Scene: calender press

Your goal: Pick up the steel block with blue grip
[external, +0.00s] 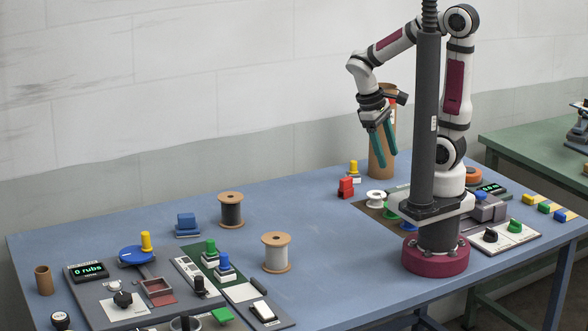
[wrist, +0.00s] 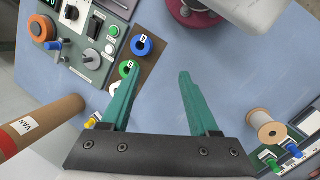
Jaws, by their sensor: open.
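A small pale steel block with a blue grip (external: 224,265) stands upright on a dark green board at the front left of the table. A similar block with a green grip (external: 210,250) stands just behind it.
A cardboard tube (external: 380,150) stands close behind my gripper. Two spools (external: 277,252) (external: 231,210) stand near the block. A stepped blue piece (external: 187,225) and a red one (external: 345,187) sit on the blue table. The table's middle is clear.

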